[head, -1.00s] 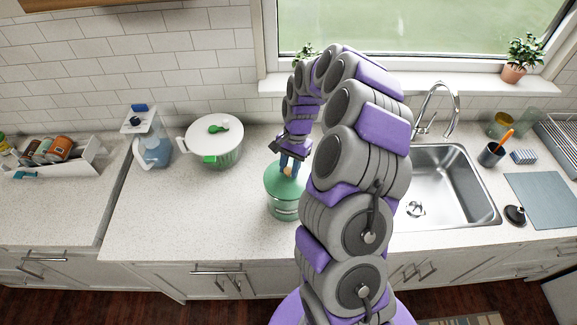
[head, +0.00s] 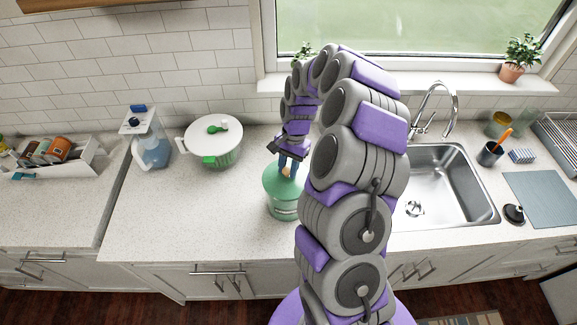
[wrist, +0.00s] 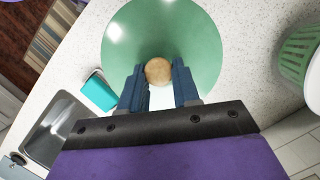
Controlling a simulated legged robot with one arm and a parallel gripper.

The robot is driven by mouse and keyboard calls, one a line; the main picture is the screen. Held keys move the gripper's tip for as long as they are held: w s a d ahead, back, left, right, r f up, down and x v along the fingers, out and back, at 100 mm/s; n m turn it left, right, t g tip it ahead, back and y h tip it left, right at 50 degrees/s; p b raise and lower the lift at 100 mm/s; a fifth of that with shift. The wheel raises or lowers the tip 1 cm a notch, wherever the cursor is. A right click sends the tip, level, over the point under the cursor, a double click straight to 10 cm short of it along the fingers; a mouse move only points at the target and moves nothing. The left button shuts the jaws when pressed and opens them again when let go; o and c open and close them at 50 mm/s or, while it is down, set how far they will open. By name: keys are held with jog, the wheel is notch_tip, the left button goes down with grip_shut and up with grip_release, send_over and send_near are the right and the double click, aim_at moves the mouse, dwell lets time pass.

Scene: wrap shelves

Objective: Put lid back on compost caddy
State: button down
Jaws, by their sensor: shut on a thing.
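The green compost caddy (head: 284,208) stands on the counter in the head view, left of the sink. Its green lid (head: 272,183) sits over the caddy's top; whether it is fully seated cannot be told. In the wrist view the round lid (wrist: 205,40) hides the caddy below. A round tan knob (wrist: 158,71) is at the lid's middle. My gripper (head: 289,170) points down over the lid. In the wrist view my gripper's blue fingers (wrist: 160,82) are shut on the knob, one on each side.
A white-lidded green-and-white container (head: 213,140) and a blue-and-clear pitcher (head: 152,145) stand left of the caddy. The sink (head: 455,180) is to the right. A teal item (wrist: 99,92) lies near the caddy in the wrist view. The counter's front left is clear.

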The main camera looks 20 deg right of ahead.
jog(key=shift+c, duration=1.3)
grip_release()
jog(key=shift+r, duration=0.15)
jog(key=shift+r, duration=0.65)
jog(key=shift+r+p, duration=0.9)
jog(key=shift+r, duration=1.85)
grip_shut()
jog(key=shift+f+b, duration=0.65)
jog(key=shift+f, duration=1.9)
